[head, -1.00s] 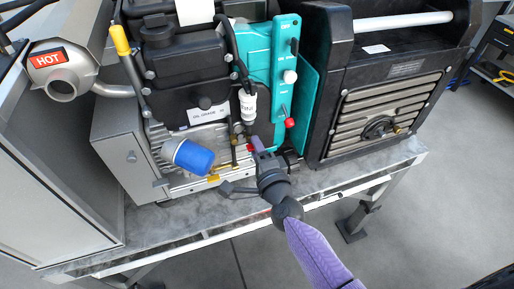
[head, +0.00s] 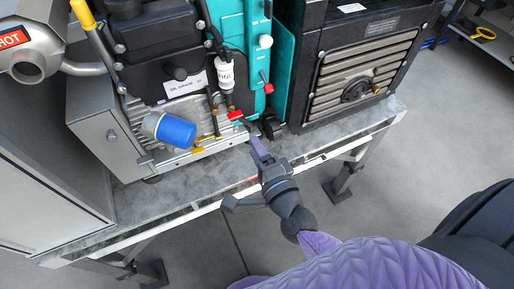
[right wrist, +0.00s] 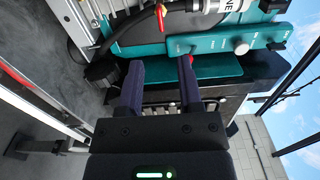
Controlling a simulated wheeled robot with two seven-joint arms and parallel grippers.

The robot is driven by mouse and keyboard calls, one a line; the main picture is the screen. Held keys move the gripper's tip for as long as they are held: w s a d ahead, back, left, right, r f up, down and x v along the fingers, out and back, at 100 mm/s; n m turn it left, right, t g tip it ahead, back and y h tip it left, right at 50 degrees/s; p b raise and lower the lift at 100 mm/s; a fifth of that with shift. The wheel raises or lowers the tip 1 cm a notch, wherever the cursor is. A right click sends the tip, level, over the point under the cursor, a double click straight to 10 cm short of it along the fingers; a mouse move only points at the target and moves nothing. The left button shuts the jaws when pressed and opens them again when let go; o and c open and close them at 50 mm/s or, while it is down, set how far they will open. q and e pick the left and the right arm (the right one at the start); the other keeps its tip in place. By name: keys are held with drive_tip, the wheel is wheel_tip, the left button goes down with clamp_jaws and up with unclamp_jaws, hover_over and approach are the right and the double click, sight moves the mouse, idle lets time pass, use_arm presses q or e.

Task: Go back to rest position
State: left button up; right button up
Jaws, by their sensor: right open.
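My right gripper (head: 255,144) shows in the head view in front of the machine's lower front, by the bench's front edge. Its purple fingers point up toward the machine. In the right wrist view the two fingers (right wrist: 160,68) stand apart with nothing held between them. A red-handled valve (head: 235,115) and a hose with a white label (head: 226,73) are on the machine just beyond the fingertips. My left gripper is in neither current view.
The machine has a teal panel (head: 231,30), a blue filter (head: 176,131) and a black vented housing (head: 367,65) on a grey bench (head: 190,178). A grey cabinet (head: 40,165) stands at left. Open floor (head: 425,140) lies right of the bench.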

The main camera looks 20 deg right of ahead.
drive_tip(key=s+f+n+g+y+b, duration=0.1)
drive_tip(key=s+f+n+g, duration=0.4)
drive_tip(key=f, duration=0.7)
drive_tip(key=s+f+n+g, duration=0.3)
drive_tip(key=s+f+n, duration=0.25)
drive_tip(key=f, duration=0.55)
drive_tip(key=s+d+f+n+g, duration=0.1)
drive_tip(key=s+f+n+g, duration=0.2)
drive_tip(key=s, duration=0.4)
drive_tip(key=s+d+f+n+g+h, duration=0.1)
drive_tip(key=s+d+f+n+g, duration=0.1)
drive_tip(key=s+f, duration=0.3)
drive_tip(key=s+d+f+n+g+b, duration=0.1)
drive_tip(key=s+f+n+g, duration=0.3)
drive_tip(key=s, duration=0.5)
drive_tip(key=shift+s+d+n+h, duration=0.15)
drive_tip(key=shift+s+n+h, duration=0.15)
drive_tip(key=shift+n+h, duration=0.15)
